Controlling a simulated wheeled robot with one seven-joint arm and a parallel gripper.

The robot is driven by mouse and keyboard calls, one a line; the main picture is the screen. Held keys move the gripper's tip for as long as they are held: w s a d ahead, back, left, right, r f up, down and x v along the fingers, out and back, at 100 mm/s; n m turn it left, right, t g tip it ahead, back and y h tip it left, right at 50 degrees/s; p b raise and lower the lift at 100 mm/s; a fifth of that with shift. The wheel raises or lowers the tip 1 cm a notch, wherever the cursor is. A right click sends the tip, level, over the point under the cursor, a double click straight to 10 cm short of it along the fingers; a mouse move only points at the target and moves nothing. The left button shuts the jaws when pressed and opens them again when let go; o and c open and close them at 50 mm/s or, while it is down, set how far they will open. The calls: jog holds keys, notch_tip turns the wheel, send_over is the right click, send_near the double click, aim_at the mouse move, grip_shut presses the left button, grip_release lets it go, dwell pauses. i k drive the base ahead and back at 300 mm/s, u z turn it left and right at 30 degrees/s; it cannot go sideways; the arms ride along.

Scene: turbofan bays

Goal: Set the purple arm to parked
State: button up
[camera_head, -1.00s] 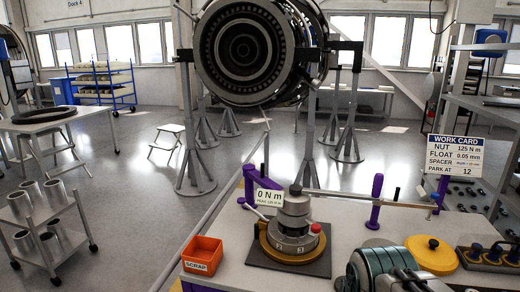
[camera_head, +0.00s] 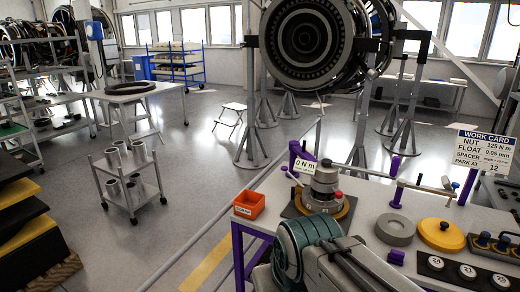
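Several purple parts stand at the workbench; I cannot tell for certain which is the purple arm. A purple bracket (camera_head: 296,156) rises behind the "0 N m" sign (camera_head: 305,166). A purple upright handle (camera_head: 396,195) stands right of the grey stepped fixture (camera_head: 325,183), by a thin horizontal bar (camera_head: 425,187). Another purple post (camera_head: 467,187) stands under the work card (camera_head: 484,150), which reads "PARK AT 12". My own arm fills the bottom centre and hides part of the bench. My gripper cannot be made out.
An orange scrap bin (camera_head: 249,204) sits at the bench's left corner. A grey ring (camera_head: 395,229), a yellow disc (camera_head: 441,234) and numbered pucks lie on the right. A trolley of cups (camera_head: 130,178) stands left. The floor between is open.

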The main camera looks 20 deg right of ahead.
aim_at(309, 165)
jog(key=z, duration=0.1)
jog(key=i, duration=0.7)
jog(key=z, duration=1.2)
jog(key=i, duration=0.7)
jog(key=z, duration=0.8)
